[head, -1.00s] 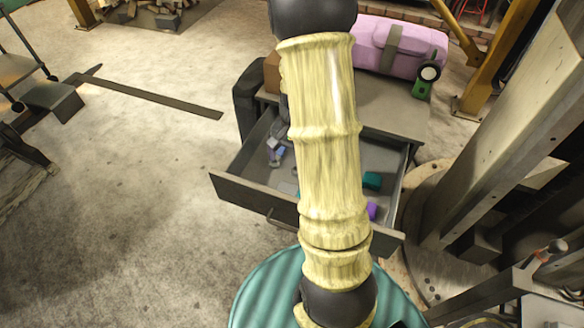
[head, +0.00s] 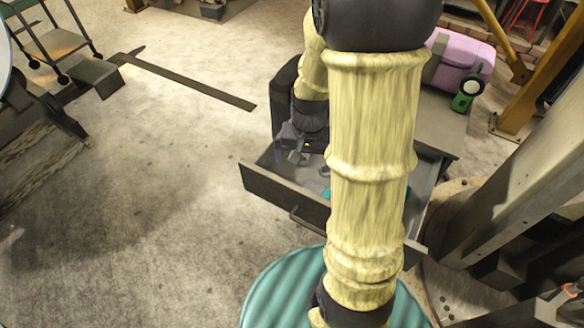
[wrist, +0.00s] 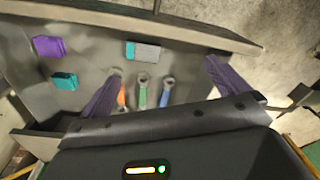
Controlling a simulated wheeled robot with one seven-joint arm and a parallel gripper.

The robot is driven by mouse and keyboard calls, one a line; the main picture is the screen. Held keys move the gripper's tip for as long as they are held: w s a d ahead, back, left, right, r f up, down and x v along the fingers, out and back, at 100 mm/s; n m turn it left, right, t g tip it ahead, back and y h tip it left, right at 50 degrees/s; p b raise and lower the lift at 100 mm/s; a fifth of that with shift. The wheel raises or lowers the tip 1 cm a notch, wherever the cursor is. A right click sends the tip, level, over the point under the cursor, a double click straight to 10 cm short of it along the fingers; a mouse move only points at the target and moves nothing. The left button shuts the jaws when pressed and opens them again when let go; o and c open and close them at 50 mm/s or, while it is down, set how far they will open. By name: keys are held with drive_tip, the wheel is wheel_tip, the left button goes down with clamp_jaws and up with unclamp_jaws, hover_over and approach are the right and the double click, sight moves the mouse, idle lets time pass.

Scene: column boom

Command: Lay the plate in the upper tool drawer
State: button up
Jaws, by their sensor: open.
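The upper tool drawer (head: 284,195) is pulled open, and its inside also shows in the wrist view (wrist: 85,95). My gripper (head: 303,152) is over the drawer's left part, partly hidden by my arm. In the wrist view its two dark purplish fingers (wrist: 163,70) are spread wide with nothing held between them. Several wrenches with orange, green and blue handles (wrist: 142,92) lie in the drawer between and below the fingers. I cannot make out a plate for certain in any view.
The drawer also holds a purple block (wrist: 48,46), a teal block (wrist: 64,81) and a grey-and-teal block (wrist: 144,53). A pink case (head: 462,62) and a green-and-black round device (head: 467,92) stand on the cabinet top. Open floor lies left of the drawer.

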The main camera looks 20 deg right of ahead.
drive_tip(key=s+a+r+n+t, duration=0.2)
drive_tip(key=s+a+r+n, duration=0.2)
drive_tip(key=a+n, duration=0.1)
drive_tip(key=shift+s+a+n, duration=0.3)
drive_tip(key=shift+s+a, duration=0.1)
drive_tip(key=shift+a, duration=0.2)
idle(0.5)
